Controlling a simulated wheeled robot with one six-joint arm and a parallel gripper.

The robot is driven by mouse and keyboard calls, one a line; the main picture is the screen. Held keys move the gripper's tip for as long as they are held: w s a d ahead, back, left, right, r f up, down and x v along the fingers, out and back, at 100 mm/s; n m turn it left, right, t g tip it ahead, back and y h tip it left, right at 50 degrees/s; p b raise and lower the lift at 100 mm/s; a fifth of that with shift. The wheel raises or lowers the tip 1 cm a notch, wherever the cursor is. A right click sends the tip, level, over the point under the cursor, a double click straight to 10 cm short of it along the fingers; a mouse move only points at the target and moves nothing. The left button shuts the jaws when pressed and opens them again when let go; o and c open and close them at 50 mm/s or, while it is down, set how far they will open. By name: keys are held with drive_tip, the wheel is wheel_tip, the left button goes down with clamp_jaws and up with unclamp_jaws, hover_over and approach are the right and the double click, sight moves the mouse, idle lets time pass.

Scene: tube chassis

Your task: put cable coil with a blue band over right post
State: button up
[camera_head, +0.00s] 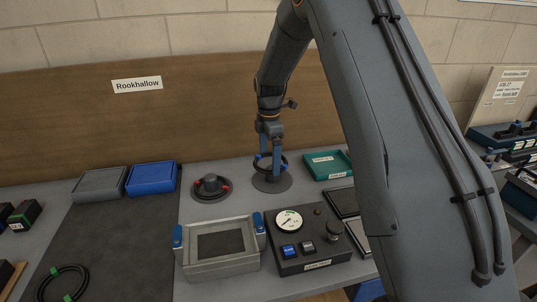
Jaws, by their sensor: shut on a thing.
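The cable coil with a blue band (259,166) is a dark ring held in my gripper (270,158). My gripper points down and is shut on the coil. The coil is at the right post, which stands on a round grey base (272,184). From this view the coil looks to be around the upper part of the post, above the base, but the fingers hide part of it and I cannot tell exactly. The left post (210,182) has a dark coil with red bands (224,187) lying around its foot.
A dark coil with green bands (64,284) lies on the dark mat at the lower left. Grey (100,184) and blue (152,178) bins stand behind it. A teal tray (329,166) is right of the right post. A gauge box (306,262) and a grey frame (221,266) stand in front.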

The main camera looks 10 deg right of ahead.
drive_tip(key=shift+d+f+b, duration=0.35)
drive_tip(key=shift+f+b, duration=0.1)
drive_tip(key=shift+f, duration=0.45)
drive_tip(key=shift+f+b, duration=0.9)
drive_tip(key=shift+f, duration=1)
drive_tip(key=shift+f, duration=0.6)
drive_tip(key=o, duration=0.8)
drive_tip(key=shift+r, duration=0.15)
drive_tip(key=shift+r+p, duration=2.55)
drive_tip(key=shift+r, duration=2.85)
